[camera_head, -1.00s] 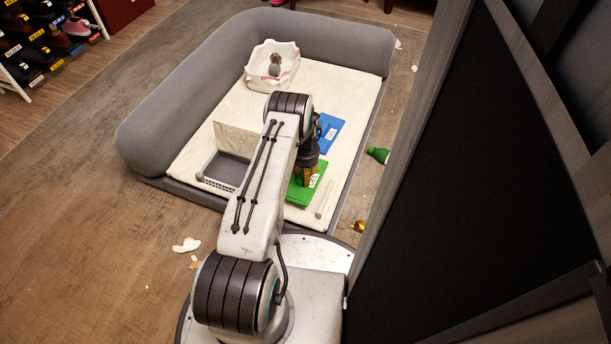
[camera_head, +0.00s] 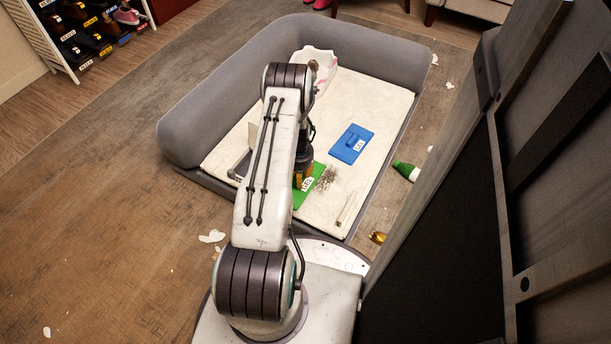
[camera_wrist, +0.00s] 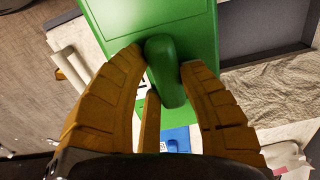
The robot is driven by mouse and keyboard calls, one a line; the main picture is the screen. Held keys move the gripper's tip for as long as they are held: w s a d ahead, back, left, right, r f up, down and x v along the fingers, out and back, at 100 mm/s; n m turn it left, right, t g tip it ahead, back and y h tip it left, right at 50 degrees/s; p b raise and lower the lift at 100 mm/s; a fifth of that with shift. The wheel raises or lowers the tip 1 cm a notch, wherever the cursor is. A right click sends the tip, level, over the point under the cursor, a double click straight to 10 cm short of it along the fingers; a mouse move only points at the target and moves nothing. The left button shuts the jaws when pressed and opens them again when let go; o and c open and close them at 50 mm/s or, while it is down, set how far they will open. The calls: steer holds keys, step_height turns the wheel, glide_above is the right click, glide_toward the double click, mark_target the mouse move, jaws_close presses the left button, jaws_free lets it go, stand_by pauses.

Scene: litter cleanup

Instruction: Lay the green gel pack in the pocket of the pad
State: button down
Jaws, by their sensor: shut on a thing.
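The green gel pack (camera_head: 310,197) is a flat rectangle with a white label and a raised grip. My gripper (camera_head: 303,174) is over the cream pad (camera_head: 372,103) with its yellow fingers around that grip. The wrist view shows the fingers (camera_wrist: 165,68) closed on the grip of the green pack (camera_wrist: 185,18). The grey pocket (camera_head: 238,170) lies left of the pack, mostly hidden behind my arm. In the wrist view a dark grey recess, apparently the pocket (camera_wrist: 262,32), is right of the pack. The pack's height above the pad is unclear.
A green bottle (camera_head: 406,171) lies on the floor right of the grey bed (camera_head: 190,135).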

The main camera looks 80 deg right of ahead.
steer(key=shift+w+r, duration=0.15)
steer(key=shift+w, duration=0.05)
stand_by(0.3)
